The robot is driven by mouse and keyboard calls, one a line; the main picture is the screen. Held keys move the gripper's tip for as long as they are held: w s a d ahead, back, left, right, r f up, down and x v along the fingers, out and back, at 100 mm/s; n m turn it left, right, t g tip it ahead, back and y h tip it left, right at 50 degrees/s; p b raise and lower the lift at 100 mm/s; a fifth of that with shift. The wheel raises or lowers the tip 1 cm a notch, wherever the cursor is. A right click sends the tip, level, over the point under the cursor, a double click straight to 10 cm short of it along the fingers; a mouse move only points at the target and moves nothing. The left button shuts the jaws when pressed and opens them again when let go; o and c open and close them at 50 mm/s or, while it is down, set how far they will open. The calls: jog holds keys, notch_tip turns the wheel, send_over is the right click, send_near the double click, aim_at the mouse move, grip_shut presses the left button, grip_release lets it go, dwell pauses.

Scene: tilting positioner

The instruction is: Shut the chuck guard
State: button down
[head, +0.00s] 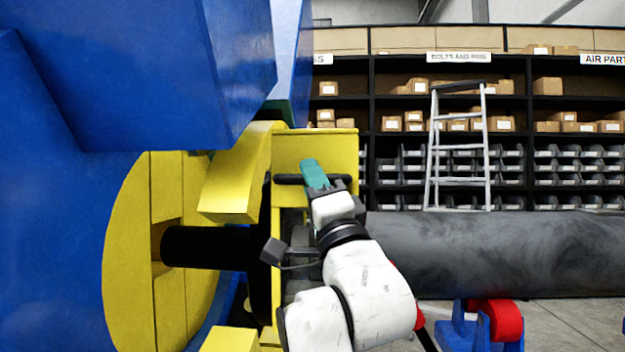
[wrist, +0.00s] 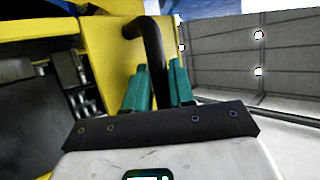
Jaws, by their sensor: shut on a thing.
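The chuck guard (head: 318,145) is a yellow sheet panel standing at the middle of the head view, beside the chuck's yellow face. A black bar handle (head: 287,179) runs across its front. In the wrist view the guard (wrist: 103,42) fills the upper middle and its bent handle (wrist: 152,42) comes down between the teal fingers. My gripper (head: 311,170) is shut on this handle, its fingers (wrist: 158,78) on either side of the bar. The guard's hinge is hidden, and I cannot tell how far it stands open.
A large blue machine body (head: 130,75) fills the left, with a yellow round plate (head: 130,255) and black shaft (head: 205,247). A long grey pipe (head: 500,250) lies right of my arm, near a red roller (head: 500,318). Shelves and a ladder (head: 458,145) stand behind.

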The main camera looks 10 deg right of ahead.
jog(key=shift+w+f+h, duration=0.3)
jog(key=shift+f, duration=0.35)
jog(key=c, duration=1.3)
grip_release()
jog(key=shift+c, duration=0.2)
jog(key=v, duration=1)
jog(key=shift+s, duration=0.55)
jog(key=shift+d, duration=0.15)
